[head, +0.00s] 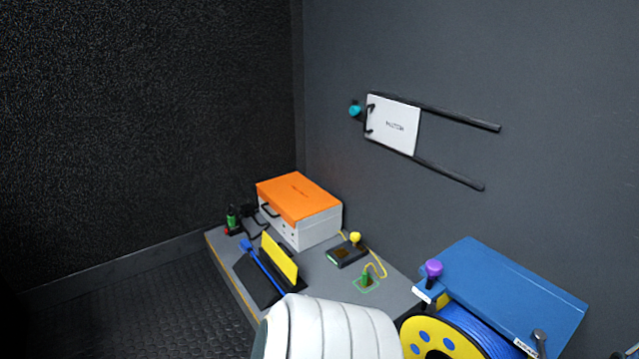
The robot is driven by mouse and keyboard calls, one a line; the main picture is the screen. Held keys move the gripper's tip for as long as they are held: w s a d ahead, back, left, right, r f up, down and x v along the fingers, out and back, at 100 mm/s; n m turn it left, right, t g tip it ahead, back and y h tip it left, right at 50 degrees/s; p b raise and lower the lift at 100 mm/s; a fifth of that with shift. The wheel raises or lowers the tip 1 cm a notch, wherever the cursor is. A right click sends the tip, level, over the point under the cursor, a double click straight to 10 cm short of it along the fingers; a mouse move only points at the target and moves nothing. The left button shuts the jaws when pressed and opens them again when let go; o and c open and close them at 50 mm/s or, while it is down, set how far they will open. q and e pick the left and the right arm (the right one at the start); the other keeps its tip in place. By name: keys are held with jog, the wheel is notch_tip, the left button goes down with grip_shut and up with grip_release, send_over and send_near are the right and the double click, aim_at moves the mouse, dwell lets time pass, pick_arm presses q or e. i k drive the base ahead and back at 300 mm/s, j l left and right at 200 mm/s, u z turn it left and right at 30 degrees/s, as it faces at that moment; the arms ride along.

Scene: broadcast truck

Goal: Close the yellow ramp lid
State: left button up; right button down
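The yellow ramp lid (280,260) stands raised and tilted at the right side of a black cable ramp (256,285) on a low grey platform. A blue cable (262,266) with a blue plug runs along the open ramp, left of the lid. A white rounded part of my own body fills the bottom middle and covers the area near the front end of the ramp. Neither of my grippers shows in the head view.
Behind the ramp is a white case with an orange lid (299,196). Right of it are a dark box with a yellow knob (355,238) and a green plug (366,279). A blue box (510,290) with a yellow cable reel (430,338) stands at right. A white panel (392,125) hangs on wall rails.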

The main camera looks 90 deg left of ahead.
aim_at(282, 261)
jog(key=i+j+u, duration=0.1)
jog(key=u, duration=1.6)
